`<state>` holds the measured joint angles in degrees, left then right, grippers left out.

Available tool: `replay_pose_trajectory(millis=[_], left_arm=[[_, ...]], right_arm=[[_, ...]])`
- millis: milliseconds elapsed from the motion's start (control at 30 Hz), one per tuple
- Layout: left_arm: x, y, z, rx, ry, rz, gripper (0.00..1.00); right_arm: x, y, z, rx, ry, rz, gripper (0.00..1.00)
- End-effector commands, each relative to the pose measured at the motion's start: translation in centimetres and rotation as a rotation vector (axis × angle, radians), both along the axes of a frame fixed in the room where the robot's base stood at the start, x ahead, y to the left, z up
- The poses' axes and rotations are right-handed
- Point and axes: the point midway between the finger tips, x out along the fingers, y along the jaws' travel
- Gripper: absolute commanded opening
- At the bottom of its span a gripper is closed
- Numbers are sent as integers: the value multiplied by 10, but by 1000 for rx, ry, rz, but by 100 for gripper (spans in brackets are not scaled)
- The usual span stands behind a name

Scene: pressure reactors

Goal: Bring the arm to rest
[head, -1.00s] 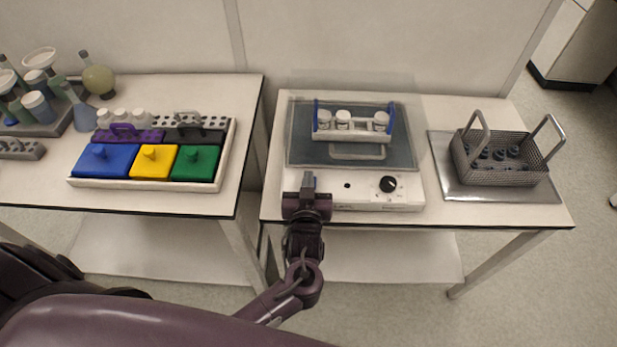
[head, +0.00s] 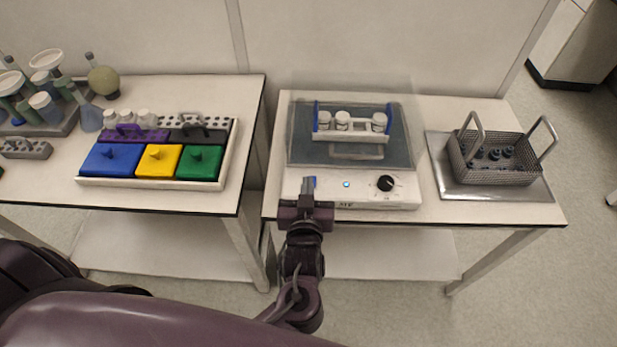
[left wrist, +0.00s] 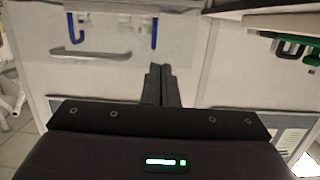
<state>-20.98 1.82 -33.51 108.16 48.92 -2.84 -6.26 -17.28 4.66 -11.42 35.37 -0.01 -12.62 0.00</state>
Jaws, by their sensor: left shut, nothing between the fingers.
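My left gripper (head: 307,188) is shut and empty. In the head view it is at the front edge of the white heater-shaker device (head: 408,196), over its front panel's left end. I cannot tell whether it touches the panel. A small indicator (head: 346,184) on the panel glows blue-white, left of the black knob (head: 385,183). In the left wrist view the shut fingers (left wrist: 161,70) point toward the device, with its lid handle (left wrist: 90,54) to their left. My right gripper is not in view.
A rack of white-capped vials (head: 343,135) with blue ends stands under the device's clear lid. A wire basket (head: 493,175) sits on a metal tray (head: 452,187) at the right. A white tray (head: 228,165) with blue, yellow and green blocks is on the left table. A gap separates the tables.

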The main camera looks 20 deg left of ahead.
Motion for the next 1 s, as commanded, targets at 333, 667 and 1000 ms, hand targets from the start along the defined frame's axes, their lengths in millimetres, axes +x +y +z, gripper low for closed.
replay_pose_trajectory(millis=[333, 667, 1000], left_arm=[[-17, -5, 7, 0, 1, 0, 0], [-17, -5, 7, 0, 0, 0, 0], [-13, -2, -3, -89, 144, -79, 0]], right_arm=[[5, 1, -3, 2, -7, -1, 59], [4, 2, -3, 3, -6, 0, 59], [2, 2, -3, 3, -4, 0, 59]])
